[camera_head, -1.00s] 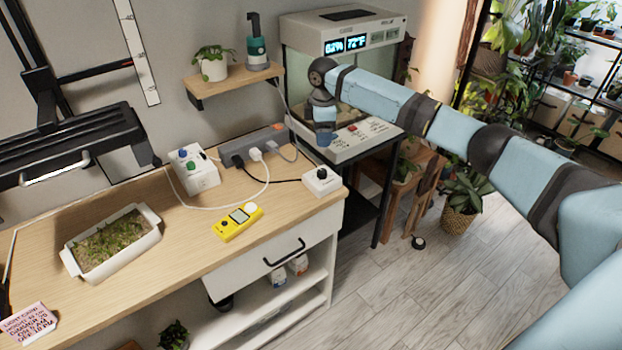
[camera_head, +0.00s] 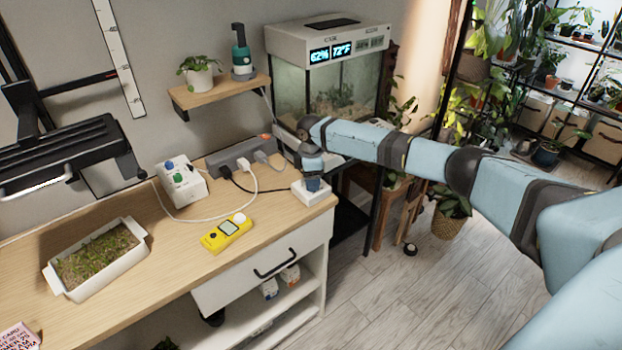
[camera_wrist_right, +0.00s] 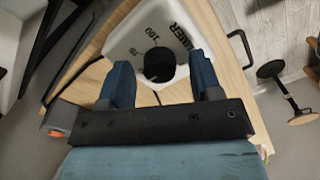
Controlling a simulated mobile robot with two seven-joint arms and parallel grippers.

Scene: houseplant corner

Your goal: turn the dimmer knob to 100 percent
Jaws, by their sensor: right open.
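The white dimmer box (camera_head: 325,196) sits at the right end of the wooden bench. My right gripper (camera_head: 313,184) is over it and hides its knob in the head view. In the right wrist view, the white dimmer box (camera_wrist_right: 140,38) shows a dial scale with "100" and "70" marks. Its round black knob (camera_wrist_right: 160,66) lies between the two blue fingers of my open right gripper (camera_wrist_right: 161,72). Gaps show between the knob and both fingers. I cannot make out a pointer on the knob. My left gripper is not in view.
A grey power strip (camera_head: 238,154) with plugs and cables lies behind the box. A yellow meter (camera_head: 226,233), a white box with coloured buttons (camera_head: 181,184) and a seedling tray (camera_head: 140,232) are further left. A glass terrarium (camera_head: 325,85) stands behind my right arm.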

